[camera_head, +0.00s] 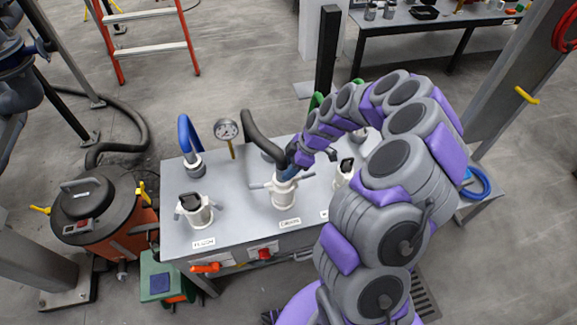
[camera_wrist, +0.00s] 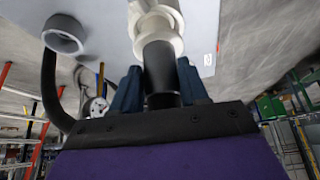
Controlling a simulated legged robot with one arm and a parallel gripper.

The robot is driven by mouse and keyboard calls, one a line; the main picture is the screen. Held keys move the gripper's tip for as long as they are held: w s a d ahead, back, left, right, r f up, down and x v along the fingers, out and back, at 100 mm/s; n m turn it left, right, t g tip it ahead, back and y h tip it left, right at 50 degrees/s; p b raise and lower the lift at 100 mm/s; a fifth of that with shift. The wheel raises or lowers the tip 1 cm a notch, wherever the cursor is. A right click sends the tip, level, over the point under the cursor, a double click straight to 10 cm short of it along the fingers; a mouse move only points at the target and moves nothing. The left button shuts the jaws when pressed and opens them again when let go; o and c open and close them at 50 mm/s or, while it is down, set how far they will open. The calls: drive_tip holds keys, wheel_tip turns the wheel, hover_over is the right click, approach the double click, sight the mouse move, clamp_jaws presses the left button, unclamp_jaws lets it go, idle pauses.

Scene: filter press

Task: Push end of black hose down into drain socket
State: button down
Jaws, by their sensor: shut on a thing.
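The black hose (camera_head: 262,142) arches over the grey bench and comes down at the white middle socket (camera_head: 284,190), which has side levers and a label on the bench front below it. My gripper (camera_head: 290,160) is shut on the hose near its end, just above this socket. In the wrist view, the blue fingers of my gripper (camera_wrist: 159,88) clasp both sides of the hose (camera_wrist: 160,66). The hose end meets the mouth of the white socket (camera_wrist: 160,38) in line with it. How deep it sits inside cannot be told.
A blue hose (camera_head: 185,135) stands in a socket at the bench's back left, beside a gauge (camera_head: 227,131). A capped white socket (camera_head: 194,210) is at front left, another (camera_head: 345,172) to the right, close to my arm. An orange drum vacuum (camera_head: 100,210) stands left of the bench (camera_head: 240,225).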

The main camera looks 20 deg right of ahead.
drive_tip(key=shift+f+b, duration=0.65)
drive_tip(key=shift+f, duration=0.15)
drive_tip(key=shift+c, duration=2.4)
unclamp_jaws()
drive_tip(key=shift+r, duration=0.15)
drive_tip(key=p+v, duration=0.3)
drive_tip(key=v, duration=1.4)
